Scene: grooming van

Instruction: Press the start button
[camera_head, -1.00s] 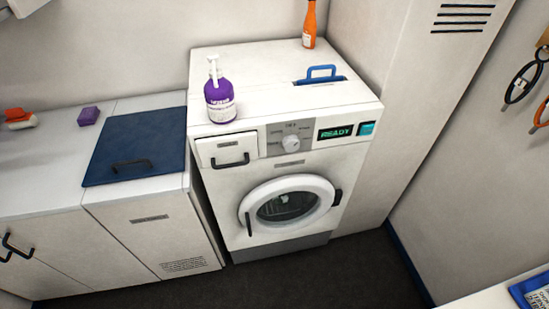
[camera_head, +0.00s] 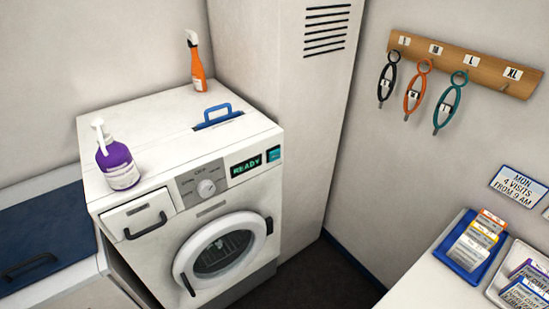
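A white washer-type machine (camera_head: 190,246) stands left of centre with its round door (camera_head: 220,250) shut. A teal square button (camera_head: 274,155) sits at the right end of its control panel. Left of the button, a dark display (camera_head: 246,165) reads READY in green. A round dial (camera_head: 206,188) is further left, beside a drawer (camera_head: 138,217) with a black handle, which is shut. I see no word on the button at this size. My gripper is not in view.
A purple pump bottle (camera_head: 117,164) and an orange spray bottle (camera_head: 196,68) stand on the machine, near a blue handle (camera_head: 218,114). A tall white cabinet (camera_head: 300,110) adjoins it. A counter at lower right holds a blue card tray (camera_head: 447,255). Dark floor (camera_head: 335,277) lies between.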

